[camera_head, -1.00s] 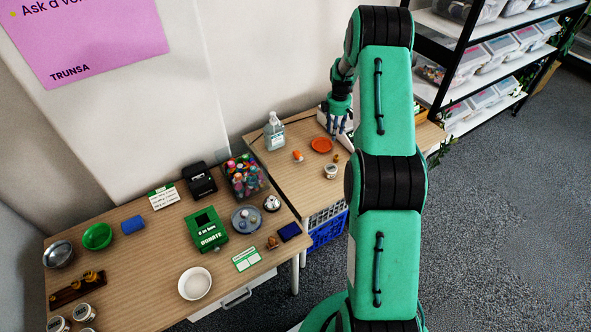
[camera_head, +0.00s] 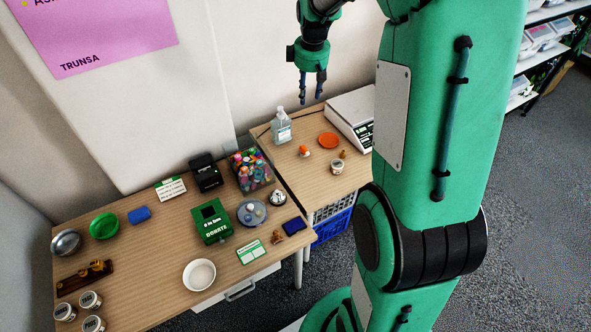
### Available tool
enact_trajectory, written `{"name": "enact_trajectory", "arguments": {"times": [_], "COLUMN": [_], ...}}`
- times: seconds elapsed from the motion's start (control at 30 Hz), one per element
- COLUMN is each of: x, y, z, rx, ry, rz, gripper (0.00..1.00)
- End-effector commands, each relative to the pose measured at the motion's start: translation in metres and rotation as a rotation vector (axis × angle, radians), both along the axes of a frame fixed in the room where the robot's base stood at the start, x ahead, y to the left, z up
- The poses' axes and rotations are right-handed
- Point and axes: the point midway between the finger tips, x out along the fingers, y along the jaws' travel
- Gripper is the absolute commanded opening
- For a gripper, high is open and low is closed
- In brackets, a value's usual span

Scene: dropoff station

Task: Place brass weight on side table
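A small brass-coloured piece (camera_head: 343,154), probably a brass weight, stands on the side table (camera_head: 290,165) near a white-lidded jar. A dark wooden block (camera_head: 70,287) with several brass weights (camera_head: 97,267) sits at the left of the larger desk. My gripper (camera_head: 310,98) is raised above the back of the side table, in front of the wall. Its fingers point down, apart, with nothing visible between them.
On the side table are a sanitizer bottle (camera_head: 281,127), an orange dish (camera_head: 329,140), an orange-topped item (camera_head: 304,151), the jar (camera_head: 337,166) and a white scale (camera_head: 352,115). The larger desk holds a green donation box (camera_head: 209,222) and a white bowl (camera_head: 199,274). My arm covers the right.

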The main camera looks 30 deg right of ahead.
Motion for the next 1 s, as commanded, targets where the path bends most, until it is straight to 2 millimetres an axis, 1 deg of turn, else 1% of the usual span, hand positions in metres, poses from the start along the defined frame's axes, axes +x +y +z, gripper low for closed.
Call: {"name": "enact_trajectory", "arguments": {"times": [0.03,0.2,0.37,0.5,0.57,0.8,1.0], "x": [-0.008,-0.037,-0.068,-0.098,-0.111,-0.165,-0.212], "y": [0.013,0.051,0.084,0.111,0.122,0.163,0.192], "z": [0.013,0.047,0.073,0.092,0.1,0.121,0.13], "rx": [0.001,0.009,0.022,0.036,0.042,0.073,0.106], "ry": [-0.013,-0.049,-0.083,-0.111,-0.124,-0.174,-0.213], "rz": [-0.01,-0.061,-0.108,-0.147,-0.165,-0.233,-0.289], "gripper": [0.38,0.38,0.38,0.38,0.38,0.38,0.38]}}
